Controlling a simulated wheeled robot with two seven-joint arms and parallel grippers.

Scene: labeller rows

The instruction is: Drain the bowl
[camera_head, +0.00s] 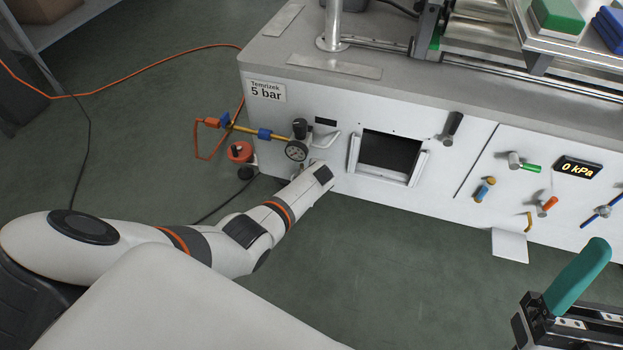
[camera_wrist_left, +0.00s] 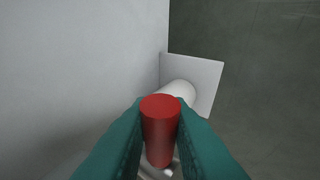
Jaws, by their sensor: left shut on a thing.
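In the left wrist view my left gripper (camera_wrist_left: 160,108) has its teal fingers closed around a red cylindrical piece (camera_wrist_left: 161,122). A white cylinder (camera_wrist_left: 180,90) stands just beyond the red piece, in front of a pale square plate (camera_wrist_left: 206,78). I cannot tell whether either is the bowl. In the head view my left arm reaches the machine's front just below a round pressure gauge (camera_head: 297,150) with a black knob (camera_head: 299,128) above it. Its gripper and the red piece are hidden there. My right gripper (camera_head: 580,275) shows one teal finger at the lower right, its opening unclear.
The white machine cabinet (camera_head: 285,113) has a "5 bar" label, a dark recessed opening (camera_head: 390,152), a black lever (camera_head: 453,127) and small valves beside a "0 kPa" display (camera_head: 578,168). An orange hose (camera_head: 150,62) lies on the green floor. A red round fitting (camera_head: 239,151) sits left of the gauge.

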